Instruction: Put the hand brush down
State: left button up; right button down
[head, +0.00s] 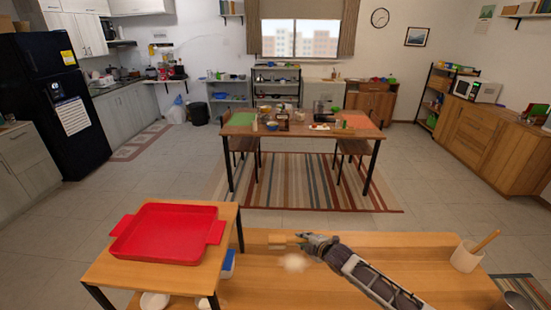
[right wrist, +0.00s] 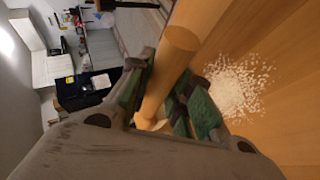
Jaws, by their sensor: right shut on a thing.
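My right gripper (head: 310,241) reaches in from the lower right in the head view, over the front wooden table. It is shut on the hand brush (head: 284,239), a pale wooden tool. In the right wrist view the brush's round wooden handle (right wrist: 170,70) passes between the green-padded fingers (right wrist: 165,100). The brush's bristles cannot be made out clearly. My left gripper does not show.
Pale crumbs or powder (head: 293,262) lie on the wooden tabletop (head: 365,243) near the brush. A red tray (head: 165,236) sits on a raised stand at left. A cream pot (head: 465,257) with a wooden handle stands at right. Bare tabletop surrounds the crumbs.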

jog(key=shift+s+d+f+m+h, duration=0.15)
jog(key=shift+d+f+m+h, duration=0.25)
jog(key=shift+d+f+m, duration=0.15)
jog(key=shift+r, duration=0.15)
notch_tip(320, 180, up, 15)
jog(key=w+m+h, duration=0.1)
jog(key=h, duration=0.1)
jog(key=s+d+r+m+t, duration=0.1)
jog(key=s+d+r+m, duration=0.1)
jog(key=s+r, duration=0.4)
jog(key=s+d+f+h+b, duration=0.2)
jog(key=s+d+f, duration=0.1)
jog(key=s+f, duration=0.9)
jog(key=shift+s+d+f+m, duration=0.15)
jog(key=shift+d+f+m, duration=0.15)
jog(key=shift+f, duration=0.55)
jog(key=shift+r, duration=0.1)
